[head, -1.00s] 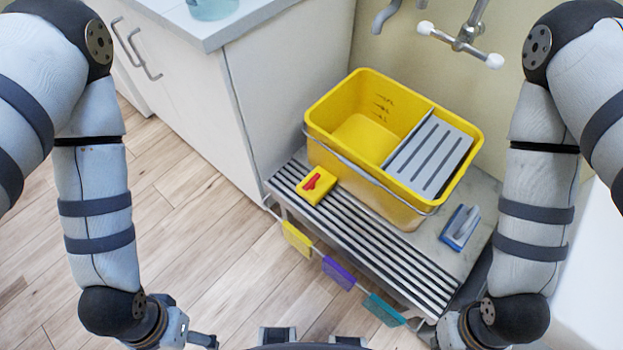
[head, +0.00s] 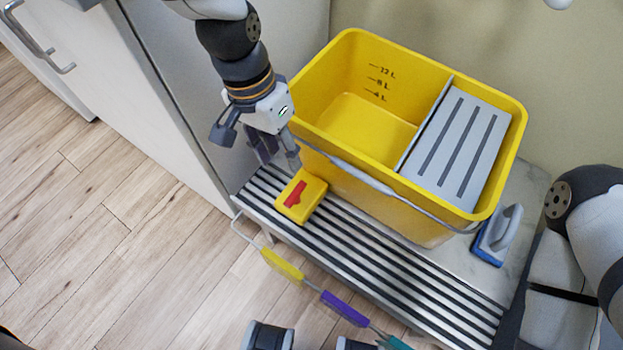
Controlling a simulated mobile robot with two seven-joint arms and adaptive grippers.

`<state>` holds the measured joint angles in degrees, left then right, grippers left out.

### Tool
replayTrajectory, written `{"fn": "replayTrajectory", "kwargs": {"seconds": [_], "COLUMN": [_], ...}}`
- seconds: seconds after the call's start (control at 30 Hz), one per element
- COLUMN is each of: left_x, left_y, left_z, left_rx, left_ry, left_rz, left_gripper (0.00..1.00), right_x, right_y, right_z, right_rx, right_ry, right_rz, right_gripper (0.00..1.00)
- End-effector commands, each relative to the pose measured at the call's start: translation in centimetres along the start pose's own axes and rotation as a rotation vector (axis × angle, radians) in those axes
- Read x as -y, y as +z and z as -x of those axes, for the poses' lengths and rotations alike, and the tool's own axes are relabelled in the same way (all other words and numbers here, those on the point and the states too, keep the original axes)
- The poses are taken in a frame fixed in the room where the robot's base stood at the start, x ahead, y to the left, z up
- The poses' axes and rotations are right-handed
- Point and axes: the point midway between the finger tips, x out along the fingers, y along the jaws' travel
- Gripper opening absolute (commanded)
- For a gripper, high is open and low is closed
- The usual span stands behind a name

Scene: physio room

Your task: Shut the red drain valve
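The red drain valve (head: 296,194) is a small red handle on top of a yellow block (head: 312,203). The block sits at the front left foot of the yellow bucket (head: 345,179), over the slatted rack. The handle lies slantwise across the block's top. My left gripper (head: 278,158) points down just above and behind the block, beside the bucket's left corner. Its fingers look apart, with nothing between them, and I see no contact with the handle. My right arm shows at the lower right, but its gripper is out of view.
The bucket holds a grey slotted insert (head: 455,145), and its wire handle (head: 375,184) hangs across the front. A blue scrubber with a grey grip (head: 497,236) lies to the right. Coloured tags (head: 343,308) hang along the rack's front rail. A white cabinet (head: 170,100) stands close on the left.

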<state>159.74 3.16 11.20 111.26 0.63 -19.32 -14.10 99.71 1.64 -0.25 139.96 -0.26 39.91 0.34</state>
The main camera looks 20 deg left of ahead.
Motion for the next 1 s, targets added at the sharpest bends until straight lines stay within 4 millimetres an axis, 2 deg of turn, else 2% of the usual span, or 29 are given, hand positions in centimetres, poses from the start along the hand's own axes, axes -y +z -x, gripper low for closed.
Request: {"fn": "replayTrajectory", "kwargs": {"seconds": [0.4,0.6,0.83,0.87,1.0], "left_x": [0.0,0.0,0.0,0.0,0.0], "left_y": [0.2,0.1,0.1,0.1,0.1], "left_z": [-9.6,-11.4,-11.5,-11.5,-11.5], "left_rx": [0.005,0.001,0.0,0.0,0.0], "left_ry": [0.0,-0.001,-0.001,-0.001,-0.001], "left_rz": [0.0,0.001,0.001,0.001,0.001], "left_gripper": [0.38,0.38,0.38,0.36,0.04], "right_x": [0.0,0.0,0.0,0.0,0.0], "right_y": [-0.4,-0.5,-0.5,-0.5,-0.5], "right_z": [-2.0,-2.3,-2.3,-2.3,-2.3], "right_rx": [0.025,0.029,0.029,0.029,0.029], "right_ry": [0.001,0.001,0.001,0.001,0.001], "right_rz": [0.0,0.0,0.0,0.0,0.0], "right_gripper": [0.0,0.0,0.0,0.0,0.0]}}
